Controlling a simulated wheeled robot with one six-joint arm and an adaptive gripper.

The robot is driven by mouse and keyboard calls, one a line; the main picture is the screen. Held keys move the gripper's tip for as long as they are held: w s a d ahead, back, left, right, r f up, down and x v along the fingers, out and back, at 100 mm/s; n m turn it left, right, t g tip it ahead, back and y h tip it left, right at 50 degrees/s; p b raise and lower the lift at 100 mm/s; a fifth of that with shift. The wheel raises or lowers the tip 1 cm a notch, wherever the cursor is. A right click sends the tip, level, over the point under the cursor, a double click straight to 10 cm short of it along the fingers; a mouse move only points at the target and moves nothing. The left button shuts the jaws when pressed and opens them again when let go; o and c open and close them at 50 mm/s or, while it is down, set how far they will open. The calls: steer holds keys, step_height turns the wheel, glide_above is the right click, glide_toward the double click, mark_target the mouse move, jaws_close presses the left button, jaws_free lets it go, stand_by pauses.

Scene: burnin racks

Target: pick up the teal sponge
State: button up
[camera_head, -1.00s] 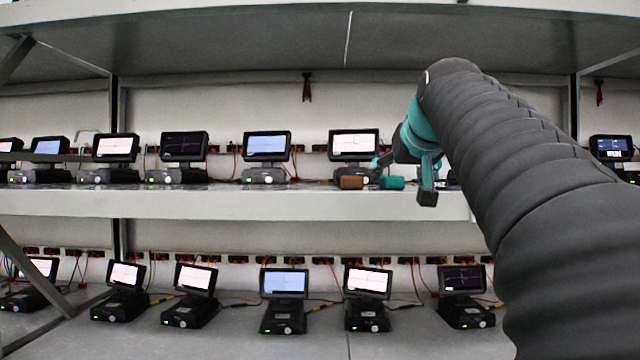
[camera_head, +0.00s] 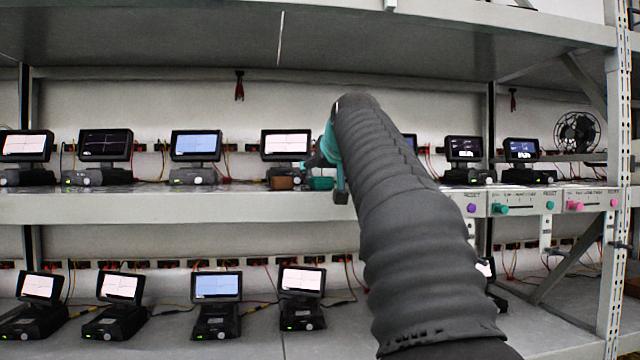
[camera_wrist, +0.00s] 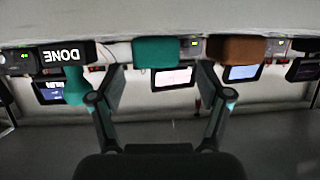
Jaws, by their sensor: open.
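The teal sponge (camera_head: 320,183) is a small block on the upper shelf, close to the front edge, just right of a brown block (camera_head: 284,183). In the wrist view, which is upside down, the sponge (camera_wrist: 155,52) lies ahead of and between my fingers. My gripper (camera_wrist: 162,75) is open, with nothing between its fingers. In the head view, my gripper (camera_head: 327,176) is right at the sponge's side, and my arm hides part of the shelf behind. I cannot tell whether a finger touches the sponge.
The brown block also shows in the wrist view (camera_wrist: 235,48). A black DONE sign (camera_wrist: 62,53) stands on the sponge's other side. Several monitor units, such as one behind the blocks (camera_head: 287,143), line the upper shelf (camera_head: 150,207). A rack post (camera_head: 617,200) and fan (camera_head: 577,132) are at right.

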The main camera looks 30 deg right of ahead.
mark_target(321, 178)
steer(key=shift+d+x, duration=0.2)
steer(key=shift+x, duration=2.15)
steer(key=shift+r, duration=0.1)
steer(key=c, duration=1)
